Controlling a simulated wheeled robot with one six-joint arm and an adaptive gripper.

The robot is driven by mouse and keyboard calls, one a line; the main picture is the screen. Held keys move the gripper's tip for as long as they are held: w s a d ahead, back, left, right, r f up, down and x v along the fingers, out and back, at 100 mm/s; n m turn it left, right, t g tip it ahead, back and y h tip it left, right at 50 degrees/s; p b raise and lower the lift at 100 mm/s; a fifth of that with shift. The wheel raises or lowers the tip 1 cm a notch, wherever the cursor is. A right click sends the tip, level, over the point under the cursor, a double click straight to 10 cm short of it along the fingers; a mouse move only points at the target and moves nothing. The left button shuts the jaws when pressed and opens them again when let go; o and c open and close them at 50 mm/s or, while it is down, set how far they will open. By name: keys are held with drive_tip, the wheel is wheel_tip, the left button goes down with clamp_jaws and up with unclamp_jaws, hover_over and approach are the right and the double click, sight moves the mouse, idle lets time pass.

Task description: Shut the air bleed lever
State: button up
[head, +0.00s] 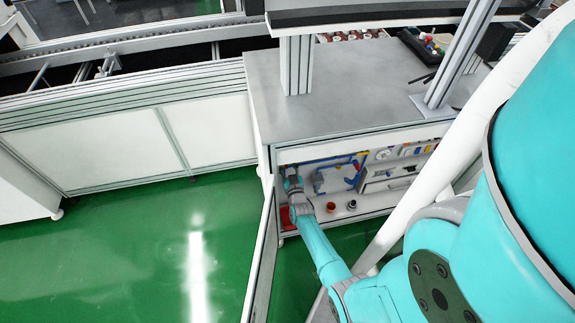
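An open cabinet (268,150) under the grey workbench holds blue air pipes (325,161) and small fittings on its back wall. A small yellow and red part (357,164) sits on the blue pipework; I cannot tell whether it is the air bleed lever or how the lever stands. My arm reaches into the cabinet's left side. My gripper (291,176) is at the left end of the pipework, partly hidden by its own wrist. Its fingers are too small to tell open from shut, or whether they touch anything.
The cabinet door (261,250) hangs open on the left, close to my arm. A red bin (285,217), a red-brown cup (331,207) and a dark cup (352,205) stand low in the cabinet. A conveyor (110,80) runs left. The green floor (130,250) is clear.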

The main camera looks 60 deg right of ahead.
drive_tip(key=shift+c, duration=0.3)
clamp_jaws()
drive_tip(key=shift+s+d, duration=0.1)
drive_tip(key=shift+s+d+f+m, duration=0.25)
drive_tip(key=shift+s+d+m, duration=0.15)
drive_tip(key=shift+m, duration=1.3)
drive_tip(key=shift+s+d+f+m, duration=0.35)
drive_tip(key=shift+s+m, duration=0.1)
drive_tip(key=shift+m, duration=1.25)
drive_tip(key=shift+s+d+f+m, duration=0.2)
drive_tip(key=shift+s+d+m, duration=0.2)
drive_tip(key=shift+m, duration=1.3)
drive_tip(key=shift+f, duration=0.1)
